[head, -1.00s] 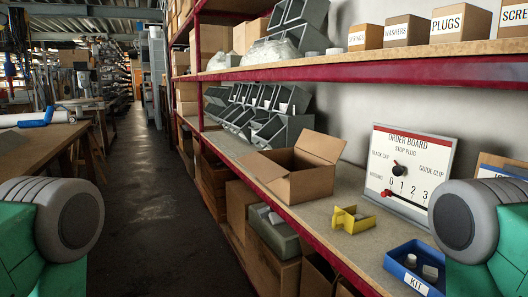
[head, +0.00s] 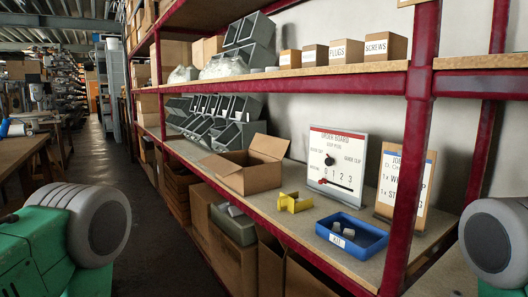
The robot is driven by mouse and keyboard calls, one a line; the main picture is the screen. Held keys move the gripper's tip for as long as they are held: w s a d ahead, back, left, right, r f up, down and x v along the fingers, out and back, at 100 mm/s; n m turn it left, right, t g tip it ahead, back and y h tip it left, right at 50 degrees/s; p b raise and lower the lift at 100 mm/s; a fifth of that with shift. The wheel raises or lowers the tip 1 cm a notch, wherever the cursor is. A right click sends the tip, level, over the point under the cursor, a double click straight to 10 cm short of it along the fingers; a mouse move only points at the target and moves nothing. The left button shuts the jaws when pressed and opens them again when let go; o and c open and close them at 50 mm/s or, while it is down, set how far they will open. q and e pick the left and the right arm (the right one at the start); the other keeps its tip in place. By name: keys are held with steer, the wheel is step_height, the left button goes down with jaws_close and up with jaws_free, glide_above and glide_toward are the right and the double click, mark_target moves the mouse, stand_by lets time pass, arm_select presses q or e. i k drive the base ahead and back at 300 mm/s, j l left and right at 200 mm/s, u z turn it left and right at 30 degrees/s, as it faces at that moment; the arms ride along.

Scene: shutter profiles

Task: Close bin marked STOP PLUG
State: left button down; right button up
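No bin with a readable STOP PLUG mark shows. Grey open-front bins (head: 214,124) stand in a cluster on the middle shelf, left of centre, too small to read any marks. More grey bins (head: 250,38) are stacked on the shelf above. The order board (head: 336,172), a white panel with a black knob and a 0 to 3 scale, stands on the middle shelf; its heading is in small print. Neither of my grippers is in view; only green and grey parts of my arms show at the lower left and right edges.
An open cardboard box (head: 232,178), a yellow piece (head: 295,203), a blue tray (head: 377,247) with small parts and a job card (head: 404,184) share the middle shelf. A red post (head: 421,130) stands in front. Labelled boxes (head: 346,52) sit above. The aisle (head: 112,190) at left is clear.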

mark_target(230, 140)
steer(key=i+j+z, duration=0.15)
steer(key=z, duration=0.25)
steer(key=i+j+z, duration=0.1)
steer(key=z, duration=0.25)
steer(key=j+z, duration=0.25)
steer(key=z, duration=0.15)
steer(key=i+j+z, duration=0.1)
steer(key=z, duration=0.3)
steer(key=i+j, duration=0.1)
steer(key=j, duration=1.15)
steer(key=i+j, duration=0.15)
steer(key=j, duration=0.5)
steer(key=i+j, duration=0.1)
steer(key=j, duration=0.5)
steer(key=i+j, duration=0.1)
steer(key=j, duration=0.55)
